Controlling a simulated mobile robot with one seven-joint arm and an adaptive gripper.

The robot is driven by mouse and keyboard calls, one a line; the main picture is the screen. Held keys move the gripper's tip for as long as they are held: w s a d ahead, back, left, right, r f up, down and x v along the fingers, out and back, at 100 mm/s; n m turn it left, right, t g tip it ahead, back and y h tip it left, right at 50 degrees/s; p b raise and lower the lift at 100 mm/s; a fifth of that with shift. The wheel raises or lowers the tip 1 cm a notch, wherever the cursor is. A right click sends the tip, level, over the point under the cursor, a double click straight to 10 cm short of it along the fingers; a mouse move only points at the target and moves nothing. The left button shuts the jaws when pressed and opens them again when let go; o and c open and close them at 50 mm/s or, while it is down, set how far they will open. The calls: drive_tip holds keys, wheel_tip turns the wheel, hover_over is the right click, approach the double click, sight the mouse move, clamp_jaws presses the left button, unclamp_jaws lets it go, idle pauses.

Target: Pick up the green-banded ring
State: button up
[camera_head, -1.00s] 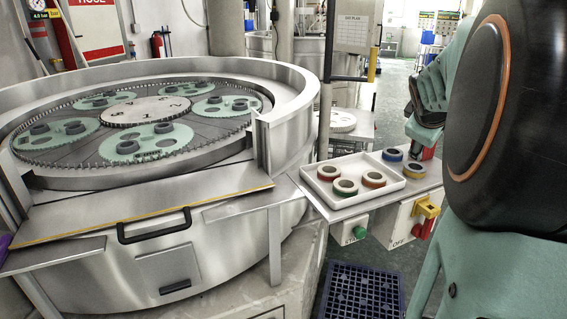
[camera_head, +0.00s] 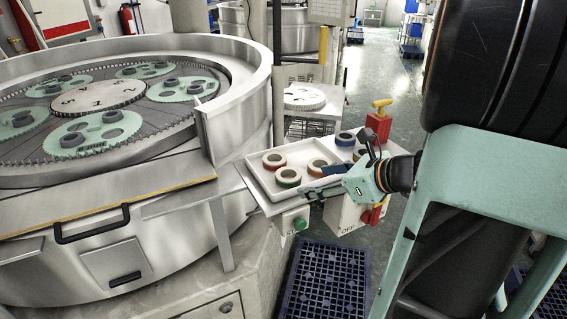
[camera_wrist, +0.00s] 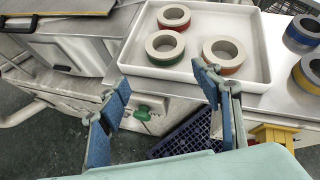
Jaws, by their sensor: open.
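The green-banded ring (camera_head: 288,182) lies flat in the white tray, near its front side. In the wrist view the green-banded ring (camera_wrist: 165,60) is at the tray's front left, with a grey top and an open hole. My gripper (camera_wrist: 161,88) is open and empty, its two blue fingers spread apart below the ring in the picture and short of the tray's front wall. In the head view my gripper (camera_head: 318,193) is at the tray's right front corner, to the right of the green-banded ring. Nothing hides the ring.
The white tray (camera_head: 258,181) also holds a red-banded ring (camera_head: 274,161) and an orange-banded ring (camera_wrist: 223,67), close to the green one. A yellow-and-red switch (camera_head: 379,122) and a green button (camera_head: 299,224) are nearby.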

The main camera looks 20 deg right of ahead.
drive_tip(key=m, duration=0.1)
drive_tip(key=m+t, duration=0.1)
approach(283, 174)
drive_tip(key=x, duration=0.6)
drive_tip(key=shift+w+f+p, duration=0.1)
drive_tip(key=shift+p, duration=0.2)
drive_tip(key=shift+c, duration=0.5)
drive_tip(key=shift+d, duration=0.1)
drive_tip(key=c, duration=1)
